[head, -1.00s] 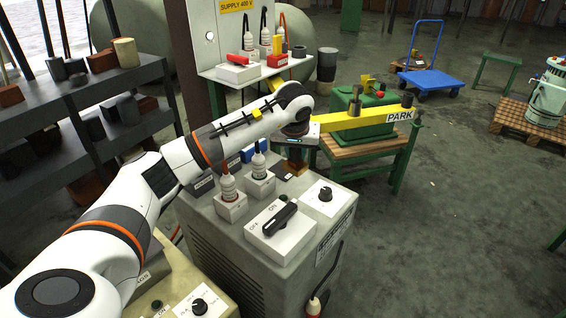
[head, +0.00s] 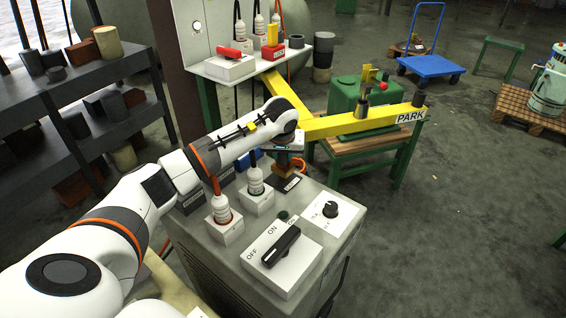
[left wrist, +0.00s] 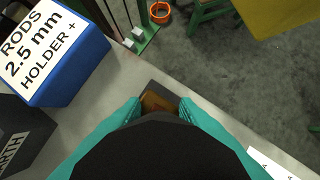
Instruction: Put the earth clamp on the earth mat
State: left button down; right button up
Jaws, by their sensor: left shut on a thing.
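My left gripper (head: 287,163) points down at the far edge of the grey cabinet top. It is shut on a small brown, copper-coloured block that I take to be the earth clamp (head: 284,175). In the left wrist view the clamp (left wrist: 160,101) sits between the teal fingertips, partly hidden by the gripper body. A dark plate (head: 290,184) lies under or beside it on the cabinet; I cannot tell whether they touch. I cannot surely identify the earth mat. My right gripper is not in view.
The grey cabinet (head: 318,222) carries plugs, an OFF/ON switch (head: 284,262) and a knob (head: 330,209). A blue rods holder (left wrist: 50,50) and dark box marked "…RTH" (left wrist: 20,140) stand beside the gripper. A yellow PARK boom (head: 360,121) crosses a green machine behind.

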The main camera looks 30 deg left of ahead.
aim_at(283, 164)
pick_arm(q)
notch_tip(283, 164, down, 2)
jog(key=shift+d+f, duration=0.1)
jog(key=shift+f, duration=0.15)
jog(key=shift+f, duration=0.1)
jog(key=c, duration=1.6)
grip_release()
jog(key=shift+f, duration=0.15)
jog(key=o, duration=0.5)
jog(key=shift+r, duration=0.35)
jog(key=v, duration=1.1)
jog(key=shift+s+r, duration=0.3)
